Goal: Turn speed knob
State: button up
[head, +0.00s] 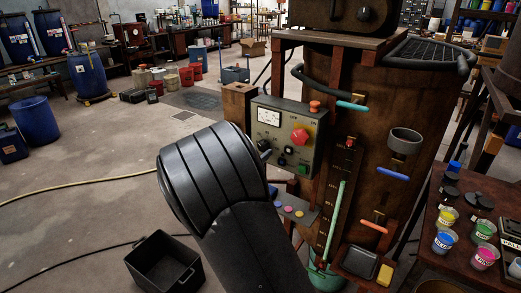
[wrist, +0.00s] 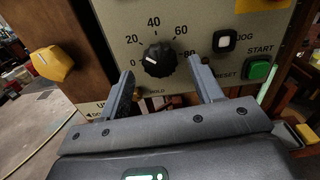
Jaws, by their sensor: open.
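The speed knob (wrist: 158,60) is black and round, on a grey panel with a scale from 0 to 80 around it. Its white mark seems to point to the low end, near 0. My gripper (wrist: 161,70) is open, one finger to the lower left of the knob and one to the lower right. I cannot tell whether either finger touches it. In the head view the panel (head: 282,150) is on the front of a brown vat, with a black knob (head: 264,148) at its left. My gripper is hidden there behind my arm.
A white JOG button (wrist: 224,41) and a green START button (wrist: 258,70) are right of the knob. A yellow knob (wrist: 52,64) is at the left. The vat (head: 380,75) has coloured handles. Paint cups stand on a table at the right. A black crate (head: 165,262) is on the floor.

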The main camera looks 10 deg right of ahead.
jog(key=shift+x, duration=1.25)
jog(key=shift+c, duration=0.5)
jog(key=c, duration=0.9)
